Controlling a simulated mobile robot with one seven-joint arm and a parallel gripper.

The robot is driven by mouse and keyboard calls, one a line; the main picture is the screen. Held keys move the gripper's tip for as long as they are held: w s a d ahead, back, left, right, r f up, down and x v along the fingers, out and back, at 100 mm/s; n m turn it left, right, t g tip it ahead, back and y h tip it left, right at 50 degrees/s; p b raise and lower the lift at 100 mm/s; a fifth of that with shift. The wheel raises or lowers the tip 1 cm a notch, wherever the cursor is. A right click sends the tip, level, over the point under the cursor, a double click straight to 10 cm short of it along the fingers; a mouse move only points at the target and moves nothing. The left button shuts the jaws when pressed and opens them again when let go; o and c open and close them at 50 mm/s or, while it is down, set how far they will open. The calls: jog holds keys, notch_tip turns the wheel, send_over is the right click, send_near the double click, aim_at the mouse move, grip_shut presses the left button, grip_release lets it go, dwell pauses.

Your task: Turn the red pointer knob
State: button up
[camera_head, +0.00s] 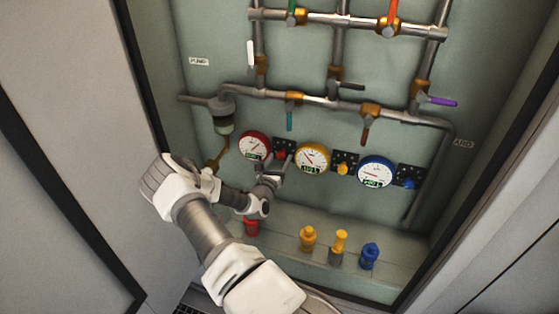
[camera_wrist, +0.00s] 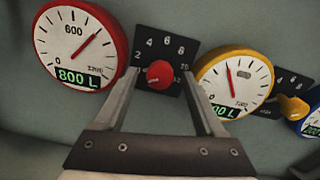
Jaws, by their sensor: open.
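The red pointer knob (camera_wrist: 160,74) sits on a black panel (camera_wrist: 174,48) with white numbers on the green wall. It lies between the red-rimmed gauge (camera_wrist: 80,45) and the yellow-rimmed gauge (camera_wrist: 235,84). My gripper (camera_wrist: 162,85) is open in the wrist view, one finger to each side of the knob, with visible gaps between. Whether the fingertips reach the panel, I cannot tell. In the head view my gripper (camera_head: 277,164) is in front of the red knob (camera_head: 281,155) and partly covers it. The red gauge's display reads 800 L.
The yellow knob (camera_head: 343,168), blue gauge (camera_head: 376,172) and blue knob (camera_head: 408,183) continue to the right. Pipes with coloured valve handles (camera_head: 290,119) run above. On the ledge below stand a red fitting (camera_head: 251,227), yellow fittings (camera_head: 307,238) and a blue one (camera_head: 370,256).

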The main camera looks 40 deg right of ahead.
jog(key=shift+w+d, duration=0.15)
jog(key=shift+d, duration=0.15)
grip_shut()
dwell(0.5)
